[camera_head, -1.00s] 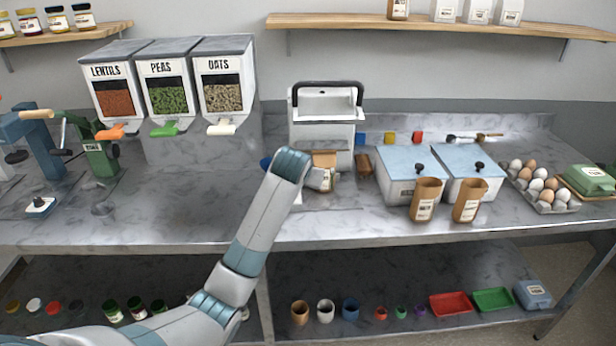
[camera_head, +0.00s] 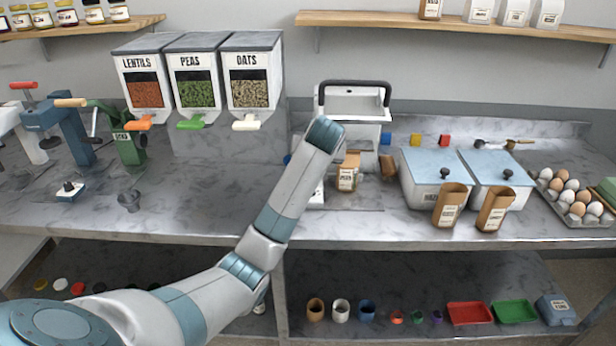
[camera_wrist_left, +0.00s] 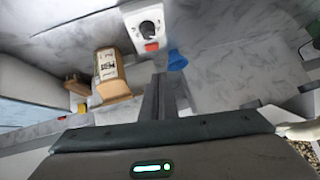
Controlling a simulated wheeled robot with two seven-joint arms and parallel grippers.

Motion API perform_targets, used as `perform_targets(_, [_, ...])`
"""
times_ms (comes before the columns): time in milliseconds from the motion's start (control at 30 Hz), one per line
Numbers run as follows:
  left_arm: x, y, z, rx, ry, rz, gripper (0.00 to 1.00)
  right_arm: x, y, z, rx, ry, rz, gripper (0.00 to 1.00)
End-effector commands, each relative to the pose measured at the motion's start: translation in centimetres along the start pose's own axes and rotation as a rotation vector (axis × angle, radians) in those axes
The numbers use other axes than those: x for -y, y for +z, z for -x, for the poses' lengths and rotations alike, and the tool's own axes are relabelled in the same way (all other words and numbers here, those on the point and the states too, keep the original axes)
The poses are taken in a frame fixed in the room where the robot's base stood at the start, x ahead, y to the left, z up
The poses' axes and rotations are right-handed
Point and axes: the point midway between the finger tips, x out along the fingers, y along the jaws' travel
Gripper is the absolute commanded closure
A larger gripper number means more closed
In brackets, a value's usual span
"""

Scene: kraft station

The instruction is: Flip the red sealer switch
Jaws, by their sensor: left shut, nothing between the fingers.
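The red switch (camera_wrist_left: 152,46) is a small red rocker on a white control box (camera_wrist_left: 147,25) with a round black dial, near the top middle of the left wrist view. In the head view only a white edge of this box (camera_head: 317,198) shows beside my left arm, and the red switch is hidden. The white sealer (camera_head: 352,104) with a black handle stands behind it. My left gripper (camera_wrist_left: 166,88) is shut and empty, its fingertips pointing toward the box, apart from the switch in the picture. In the head view my arm hides this gripper. My right gripper is not in view.
A labelled brown bag (camera_head: 347,176) stands before the sealer, close to the box; it also shows in the wrist view (camera_wrist_left: 109,70). A blue piece (camera_wrist_left: 177,60) lies near the switch. White bins (camera_head: 422,178) stand right. The counter left of my arm is fairly clear.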

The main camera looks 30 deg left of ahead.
Motion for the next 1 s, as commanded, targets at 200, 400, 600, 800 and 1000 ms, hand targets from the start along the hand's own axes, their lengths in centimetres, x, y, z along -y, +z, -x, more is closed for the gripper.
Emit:
perform_targets(200, [0.1,0.0,-2.9,0.005,-0.003,-0.001,1.00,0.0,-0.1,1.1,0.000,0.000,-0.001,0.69])
perform_targets(400, [0.1,0.0,-6.2,0.004,-0.002,-0.001,1.00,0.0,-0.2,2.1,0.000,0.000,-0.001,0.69])
perform_targets(600, [0.1,0.3,-9.0,0.005,-0.002,-0.002,1.00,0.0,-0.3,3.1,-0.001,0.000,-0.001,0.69])
perform_targets(800, [0.1,2.1,-10.7,0.002,-0.001,-0.001,1.00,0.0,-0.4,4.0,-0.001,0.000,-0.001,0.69])
perform_targets(1000, [0.1,2.8,-11.4,0.000,0.000,-0.001,1.00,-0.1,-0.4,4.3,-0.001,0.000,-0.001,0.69])
